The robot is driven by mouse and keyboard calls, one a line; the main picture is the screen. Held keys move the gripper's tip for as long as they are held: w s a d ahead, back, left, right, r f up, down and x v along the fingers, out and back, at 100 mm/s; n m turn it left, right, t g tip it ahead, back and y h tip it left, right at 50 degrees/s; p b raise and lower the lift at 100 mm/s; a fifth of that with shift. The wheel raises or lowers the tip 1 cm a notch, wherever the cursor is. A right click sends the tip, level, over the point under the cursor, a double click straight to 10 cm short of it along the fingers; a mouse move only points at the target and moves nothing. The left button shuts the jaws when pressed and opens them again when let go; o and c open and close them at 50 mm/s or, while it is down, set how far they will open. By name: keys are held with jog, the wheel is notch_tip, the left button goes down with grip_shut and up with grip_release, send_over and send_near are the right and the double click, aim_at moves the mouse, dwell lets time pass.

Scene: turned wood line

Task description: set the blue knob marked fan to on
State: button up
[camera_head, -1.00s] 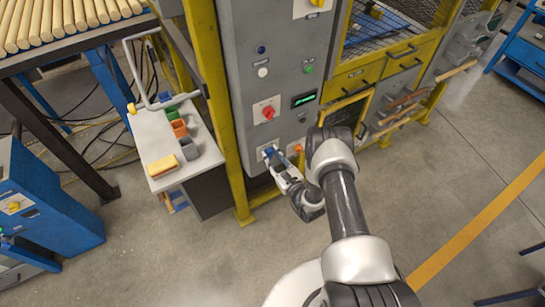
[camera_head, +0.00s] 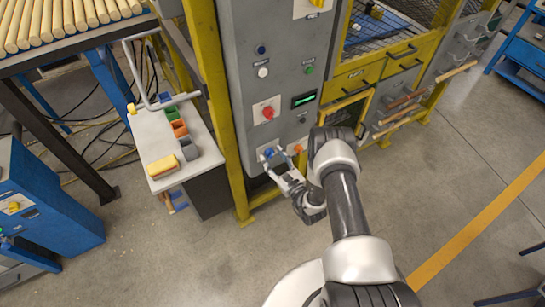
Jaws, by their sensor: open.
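The blue knob (camera_head: 269,153) sits on a light plate low on the grey control cabinet (camera_head: 275,95), left of an orange button (camera_head: 298,148). My gripper (camera_head: 274,162) is open just in front of the knob, its fingers pointing at the plate. A small gap seems to show between fingers and knob, but I cannot tell if they touch. The label and the knob's exact setting are too small to read.
Yellow frame posts (camera_head: 215,90) stand left of the cabinet. A small table (camera_head: 163,185) with coloured bins stands further left. The floor to the right is open.

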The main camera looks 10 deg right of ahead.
jog(key=v, duration=1.1)
jog(key=shift+r, duration=0.15)
